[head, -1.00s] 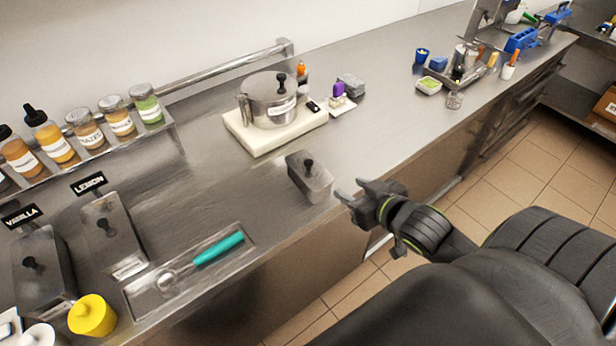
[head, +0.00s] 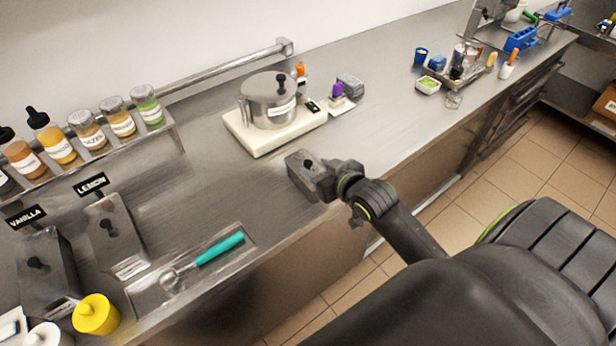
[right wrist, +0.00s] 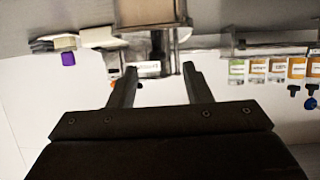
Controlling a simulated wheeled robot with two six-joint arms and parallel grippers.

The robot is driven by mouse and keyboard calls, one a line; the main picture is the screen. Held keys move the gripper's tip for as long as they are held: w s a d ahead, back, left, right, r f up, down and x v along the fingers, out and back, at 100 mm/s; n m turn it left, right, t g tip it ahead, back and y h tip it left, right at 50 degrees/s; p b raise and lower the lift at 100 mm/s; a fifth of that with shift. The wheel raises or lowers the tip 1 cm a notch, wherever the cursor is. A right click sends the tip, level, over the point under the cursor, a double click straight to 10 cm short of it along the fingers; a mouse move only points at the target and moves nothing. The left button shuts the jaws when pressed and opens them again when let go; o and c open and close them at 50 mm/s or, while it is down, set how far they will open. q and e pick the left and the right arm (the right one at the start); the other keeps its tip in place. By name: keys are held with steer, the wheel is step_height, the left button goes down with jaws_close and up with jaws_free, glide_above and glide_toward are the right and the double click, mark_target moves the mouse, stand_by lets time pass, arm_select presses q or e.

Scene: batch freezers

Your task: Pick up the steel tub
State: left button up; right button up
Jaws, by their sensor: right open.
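The steel tub (head: 298,166), a small box with a black knob on its lid, stands upright near the counter's front edge. My right gripper (head: 326,174) is open at the tub's right end and hides part of it. Whether the fingers touch the tub cannot be told. In the right wrist view, which looks upside down, the gripper's two fingers (right wrist: 159,68) are spread with nothing held between them. A metal body that looks like the tub (right wrist: 150,12) shows beyond the fingertips, with a dark knob below it. My left gripper is not in view.
A lidded pot (head: 268,100) stands on a cream base (head: 262,139) behind the tub. Bottles line a rack behind.

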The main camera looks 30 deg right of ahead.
mark_target(309, 163)
steer(key=shift+w+f, duration=0.15)
steer(key=shift+w, duration=0.3)
steer(key=shift+p+x, duration=0.85)
steer(key=shift+x, duration=1.35)
steer(key=shift+s+d+f, duration=0.1)
steer(key=shift+d+f, duration=0.05)
jaws_close()
